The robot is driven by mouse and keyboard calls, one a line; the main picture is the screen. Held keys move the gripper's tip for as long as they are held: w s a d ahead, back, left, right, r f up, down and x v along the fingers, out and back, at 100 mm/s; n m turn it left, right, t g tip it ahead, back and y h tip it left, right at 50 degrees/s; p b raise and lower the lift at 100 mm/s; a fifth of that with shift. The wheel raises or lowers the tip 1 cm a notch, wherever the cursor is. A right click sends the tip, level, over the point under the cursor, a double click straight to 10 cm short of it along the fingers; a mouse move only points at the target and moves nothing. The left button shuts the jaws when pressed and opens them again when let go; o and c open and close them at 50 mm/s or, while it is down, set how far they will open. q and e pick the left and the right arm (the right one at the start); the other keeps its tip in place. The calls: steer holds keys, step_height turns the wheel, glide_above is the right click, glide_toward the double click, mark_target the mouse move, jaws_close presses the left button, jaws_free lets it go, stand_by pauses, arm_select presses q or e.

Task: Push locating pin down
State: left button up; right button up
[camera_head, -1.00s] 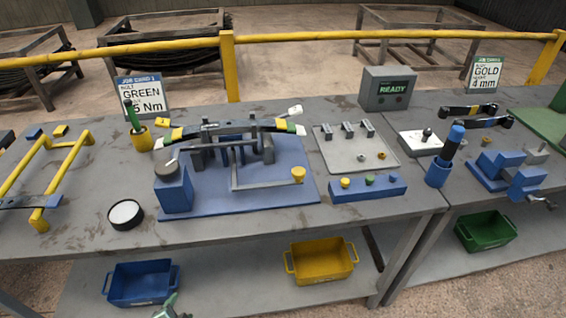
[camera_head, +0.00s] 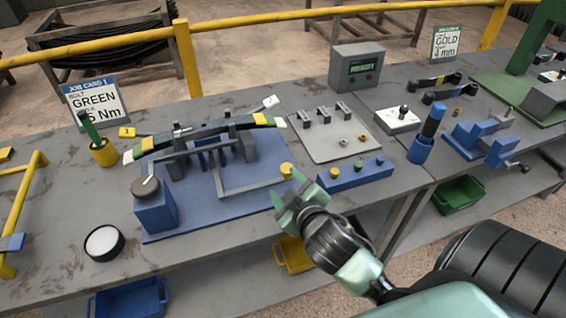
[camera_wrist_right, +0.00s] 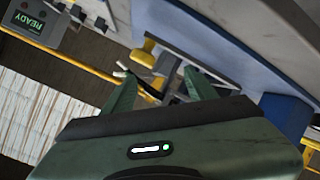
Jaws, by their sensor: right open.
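The spring fixture stands on a blue base plate (camera_head: 190,222), with a dark striped leaf spring (camera_head: 205,130) across its grey posts. A grey bar handle with a yellow knob (camera_head: 287,170) reaches toward the plate's right side. I cannot tell for certain which part is the locating pin. My right gripper (camera_head: 291,192) is open and empty, just in front of the yellow knob and apparently apart from it. In the right wrist view, its green fingers (camera_wrist_right: 160,90) are spread, with the yellow knob (camera_wrist_right: 143,54) beyond them. My left gripper is not in view.
A blue button box (camera_head: 350,175) lies close right of my gripper. A grey tray (camera_head: 330,145) and a READY display box (camera_head: 356,68) stand behind. A blue block with a round dark top (camera_head: 153,208) is on the plate's left. Bins sit on the lower shelf.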

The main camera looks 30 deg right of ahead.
steer(key=w+a+r+n+t+y, duration=0.2)
steer(key=w+r+n+t, duration=0.15)
steer(key=r, duration=0.45)
steer(key=w+a+r+n+t+y, duration=0.1)
steer(key=w+r+n+t+y, duration=0.15)
steer(key=r+n+t, duration=0.4)
steer(key=a+r+n+g+y, duration=0.3)
steer(key=a+r+n+y, duration=0.4)
steer(key=n+y, duration=0.25)
steer(key=n+g+h, duration=0.9)
steer(key=n+g, duration=0.7)
steer(key=n, duration=0.2)
glide_toward(289, 165)
steer(key=f, duration=0.1)
steer(key=x, duration=0.2)
steer(key=p+x, duration=0.1)
steer(key=x, duration=0.2)
steer(key=a+p+x, duration=0.1)
steer(key=x, duration=0.1)
steer(key=shift+f, duration=0.3)
